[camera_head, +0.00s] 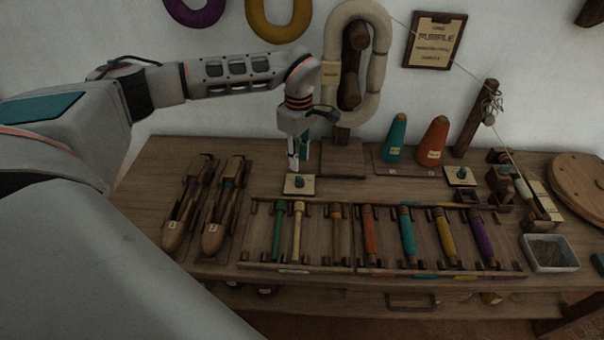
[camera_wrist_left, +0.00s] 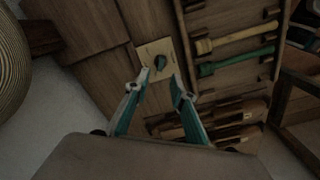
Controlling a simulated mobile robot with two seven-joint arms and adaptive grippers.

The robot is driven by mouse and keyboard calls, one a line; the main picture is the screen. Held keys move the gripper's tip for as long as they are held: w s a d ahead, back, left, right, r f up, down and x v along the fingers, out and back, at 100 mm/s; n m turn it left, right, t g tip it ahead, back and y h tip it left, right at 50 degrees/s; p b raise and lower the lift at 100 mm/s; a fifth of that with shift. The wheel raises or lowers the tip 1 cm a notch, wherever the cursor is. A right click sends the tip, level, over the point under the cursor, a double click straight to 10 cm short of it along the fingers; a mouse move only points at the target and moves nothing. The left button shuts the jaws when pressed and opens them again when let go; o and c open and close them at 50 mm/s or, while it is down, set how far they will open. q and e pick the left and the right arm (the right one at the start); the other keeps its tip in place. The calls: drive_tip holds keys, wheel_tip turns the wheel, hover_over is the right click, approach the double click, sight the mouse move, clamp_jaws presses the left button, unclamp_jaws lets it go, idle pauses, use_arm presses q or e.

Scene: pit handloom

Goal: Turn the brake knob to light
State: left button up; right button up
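A small dark teal knob (camera_head: 299,183) sits on a pale square plate on the wooden table, left of the middle. A second similar knob (camera_head: 462,173) on a pale plate stands farther right, near the orange cone. I cannot read which one is the brake knob. My left gripper (camera_head: 298,162) points down just above the left knob. In the left wrist view, that knob (camera_wrist_left: 160,63) shows just beyond and between the two parted fingertips (camera_wrist_left: 160,80). The fingers are open and nothing is between them. My right gripper is in neither view.
A rack (camera_head: 352,269) of several coloured bobbins lies in front of the left knob. Two wooden shuttles (camera_head: 224,205) lie to its left. A post with a cream skein (camera_head: 329,60) rises close behind the gripper. Teal (camera_head: 394,139) and orange (camera_head: 432,142) cones stand at the right.

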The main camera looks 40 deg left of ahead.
sight(300, 178)
use_arm(q)
wheel_tip(300, 178, down, 6)
drive_tip(key=shift+s+d+r+b, duration=0.1)
drive_tip(key=shift+s+r+b, duration=0.05)
drive_tip(key=shift+b, duration=0.4)
drive_tip(key=shift+f, duration=0.6)
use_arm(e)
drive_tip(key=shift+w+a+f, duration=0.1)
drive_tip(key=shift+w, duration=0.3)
use_arm(q)
drive_tip(key=c, duration=0.6)
clamp_jaws()
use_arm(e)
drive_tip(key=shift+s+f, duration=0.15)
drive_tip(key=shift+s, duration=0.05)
